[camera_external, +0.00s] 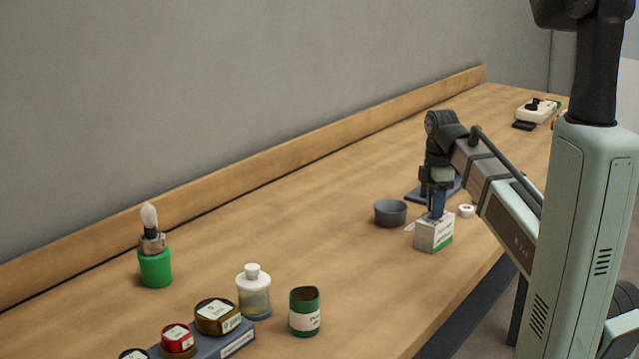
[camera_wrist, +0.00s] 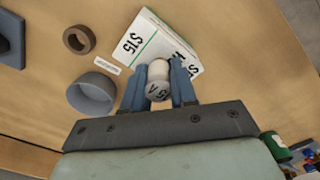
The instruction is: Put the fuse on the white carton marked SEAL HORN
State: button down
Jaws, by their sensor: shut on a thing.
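The fuse (camera_wrist: 159,82), a small cylinder with a white body and a grey end cap marked 15 A, is held between the blue fingers of my gripper (camera_wrist: 160,88). The white carton (camera_wrist: 160,43) has a green stripe and black print that I cannot fully read; it lies beneath and beyond the fingertips. In the external view my gripper (camera_external: 437,208) points down right above the carton (camera_external: 434,236), which stands near the table's front edge. The fuse is hidden by the fingers there. I cannot tell whether it touches the carton's top.
A grey bowl (camera_external: 390,213) stands just left of the carton, with a small label (camera_wrist: 107,64) and a ring (camera_wrist: 78,39) nearby. A green tin (camera_external: 305,312), a lidded jar (camera_external: 254,292) and a green holder with a bulb (camera_external: 155,266) stand farther left. The table between is clear.

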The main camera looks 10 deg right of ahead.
jog(key=shift+f, duration=0.2)
jog(key=c, duration=0.9)
grip_release()
jog(key=shift+r, duration=0.15)
jog(key=shift+r, duration=3.8)
